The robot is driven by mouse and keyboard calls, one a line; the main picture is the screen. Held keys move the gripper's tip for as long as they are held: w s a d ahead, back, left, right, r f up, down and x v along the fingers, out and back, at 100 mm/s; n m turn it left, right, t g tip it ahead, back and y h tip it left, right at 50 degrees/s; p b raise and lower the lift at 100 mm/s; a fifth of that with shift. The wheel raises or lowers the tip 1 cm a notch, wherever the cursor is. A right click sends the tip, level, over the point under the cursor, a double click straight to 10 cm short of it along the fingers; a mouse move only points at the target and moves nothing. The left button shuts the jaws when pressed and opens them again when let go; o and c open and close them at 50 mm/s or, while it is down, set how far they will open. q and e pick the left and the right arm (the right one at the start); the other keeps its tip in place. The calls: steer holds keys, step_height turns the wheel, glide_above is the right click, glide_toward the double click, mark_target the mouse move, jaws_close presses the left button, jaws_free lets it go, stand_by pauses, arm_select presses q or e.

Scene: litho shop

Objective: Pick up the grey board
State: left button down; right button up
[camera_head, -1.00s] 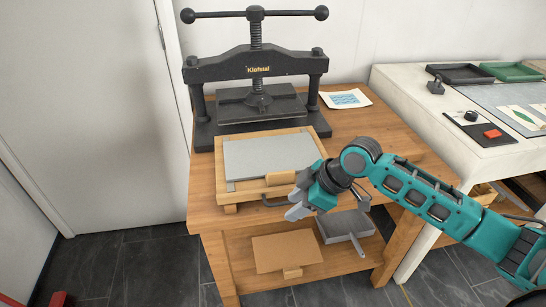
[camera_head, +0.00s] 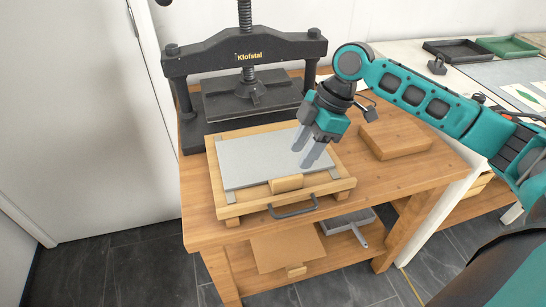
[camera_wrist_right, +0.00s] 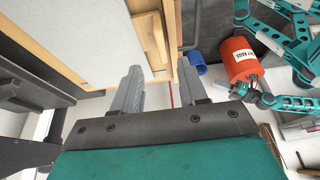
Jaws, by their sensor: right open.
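The grey board (camera_head: 262,161) is a flat pale slab lying in a wooden frame (camera_head: 226,209) on the bench. A small wooden block (camera_head: 286,184) sits at its front edge, and a dark handle is on the frame's front. My right gripper (camera_head: 311,161) is open and empty, pointing down over the board's right part; whether it touches is unclear. In the right wrist view the grey board (camera_wrist_right: 85,35) fills the upper left, beyond my right gripper (camera_wrist_right: 160,75), with nothing between the fingers.
A black press (camera_head: 245,95) stands right behind the frame. A brown wooden block (camera_head: 395,140) lies to the right on the bench (camera_head: 365,185). A lower shelf holds a brown board (camera_head: 287,248) and a grey tray (camera_head: 345,222). A pale table with trays is at right.

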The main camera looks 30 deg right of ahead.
mark_target(289, 178)
steer(key=x, duration=0.7)
steer(key=shift+s+f+b, duration=0.1)
steer(key=shift+f+b, duration=0.1)
steer(key=shift+b, duration=0.2)
steer(key=shift+c, duration=0.2)
jaws_close()
steer(key=shift+r, duration=0.1)
